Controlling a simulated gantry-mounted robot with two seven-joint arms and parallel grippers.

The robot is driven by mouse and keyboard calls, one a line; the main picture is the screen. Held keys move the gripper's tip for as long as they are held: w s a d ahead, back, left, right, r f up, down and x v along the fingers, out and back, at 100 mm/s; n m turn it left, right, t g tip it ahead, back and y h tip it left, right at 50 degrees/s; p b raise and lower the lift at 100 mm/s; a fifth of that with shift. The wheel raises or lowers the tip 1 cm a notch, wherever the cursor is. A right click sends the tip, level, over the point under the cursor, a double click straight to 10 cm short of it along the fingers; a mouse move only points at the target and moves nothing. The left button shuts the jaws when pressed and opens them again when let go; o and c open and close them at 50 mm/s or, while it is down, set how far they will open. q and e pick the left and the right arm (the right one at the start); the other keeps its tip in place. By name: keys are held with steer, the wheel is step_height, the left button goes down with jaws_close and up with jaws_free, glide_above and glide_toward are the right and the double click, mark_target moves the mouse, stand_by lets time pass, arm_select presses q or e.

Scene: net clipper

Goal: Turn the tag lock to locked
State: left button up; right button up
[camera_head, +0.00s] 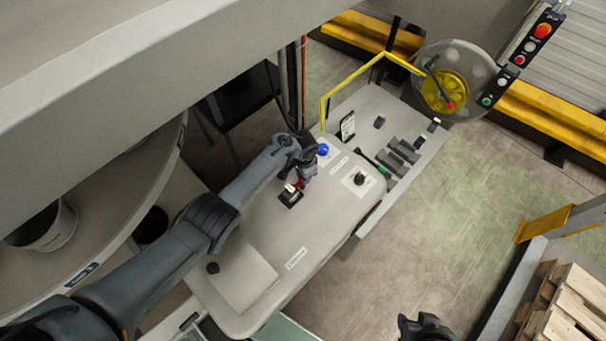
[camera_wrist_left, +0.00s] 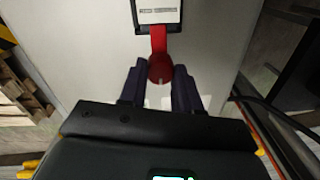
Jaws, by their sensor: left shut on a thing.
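The tag lock is a red handle (camera_wrist_left: 159,42) with a round end, running from a black-framed white label plate (camera_wrist_left: 158,12) at the top of the left wrist view. In the head view its black base (camera_head: 290,197) sits on the pale machine cover, with a little red (camera_head: 300,183) showing. My left gripper (camera_wrist_left: 159,76) is shut on the red handle's round end, one dark finger on each side. It also shows in the head view (camera_head: 302,168), partly covering the handle. My right gripper (camera_head: 426,327) is a dark shape at the bottom edge, its fingers unclear.
A blue button (camera_head: 323,149) and a dark knob on a white plate (camera_head: 360,179) are on the cover (camera_head: 330,215). Several dark blocks (camera_head: 400,153) lie beyond it. A yellow bar frame (camera_head: 345,84) stands behind.

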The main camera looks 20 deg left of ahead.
stand_by(0.4)
arm_select(q)
steer(key=o, duration=1.1)
steer(key=shift+c, duration=0.2)
steer(key=shift+r+p, duration=0.3)
steer(key=shift+r, duration=0.3)
step_height(320, 180, up, 10)
steer(key=p, duration=0.2)
steer(key=shift+f, duration=0.2)
steer(key=shift+s+d, duration=0.1)
steer(key=shift+s, duration=0.05)
